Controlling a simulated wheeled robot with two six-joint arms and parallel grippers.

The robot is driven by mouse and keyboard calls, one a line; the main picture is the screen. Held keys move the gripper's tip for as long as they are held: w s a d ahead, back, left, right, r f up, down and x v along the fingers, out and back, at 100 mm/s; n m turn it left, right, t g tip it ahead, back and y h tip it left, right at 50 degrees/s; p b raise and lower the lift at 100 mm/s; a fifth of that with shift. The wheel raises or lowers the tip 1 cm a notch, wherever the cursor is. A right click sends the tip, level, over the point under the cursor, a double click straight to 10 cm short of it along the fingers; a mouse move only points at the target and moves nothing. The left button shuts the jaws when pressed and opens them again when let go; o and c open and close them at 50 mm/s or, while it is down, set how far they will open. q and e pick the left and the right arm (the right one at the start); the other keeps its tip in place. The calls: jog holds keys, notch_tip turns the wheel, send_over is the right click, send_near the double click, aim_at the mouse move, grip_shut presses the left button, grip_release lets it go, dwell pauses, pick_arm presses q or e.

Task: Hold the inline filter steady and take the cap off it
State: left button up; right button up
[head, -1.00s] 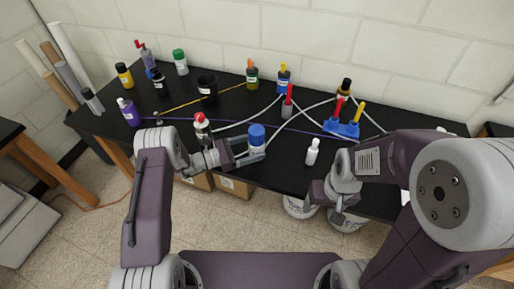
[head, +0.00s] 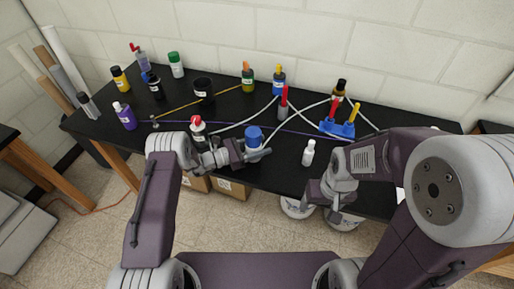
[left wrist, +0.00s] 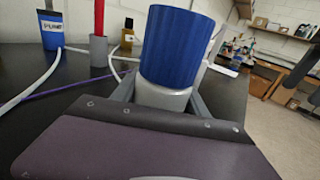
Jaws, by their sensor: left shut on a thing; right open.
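The inline filter (left wrist: 162,97) has a light grey body under a ribbed blue cap (left wrist: 177,45) in the left wrist view. In the head view the blue cap (head: 254,136) shows near the front edge of the black table. My left gripper (head: 254,151) is shut on the filter body, with a finger on each side below the cap. The cap sits on top of the filter, and the filter's lower end is hidden by the gripper. My right gripper (head: 322,207) is open and empty, in front of the table edge and to the right of the filter.
A white bottle (head: 308,153) stands right of the filter, and a red-capped bottle (head: 198,130) stands left of it. A blue holder with red and yellow tools (head: 338,128) stands further back. Several bottles and cables lie behind on the black table (head: 190,100).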

pick_arm(q)
jog(key=shift+r, duration=0.65)
notch_tip(320, 180, up, 3)
jog(key=shift+f, duration=0.15)
jog(key=s+d+r, duration=0.7)
jog(key=s, duration=0.2)
jog(key=shift+d, duration=0.15)
jog(key=o, duration=0.6)
jog(key=shift+c, duration=0.2)
grip_shut()
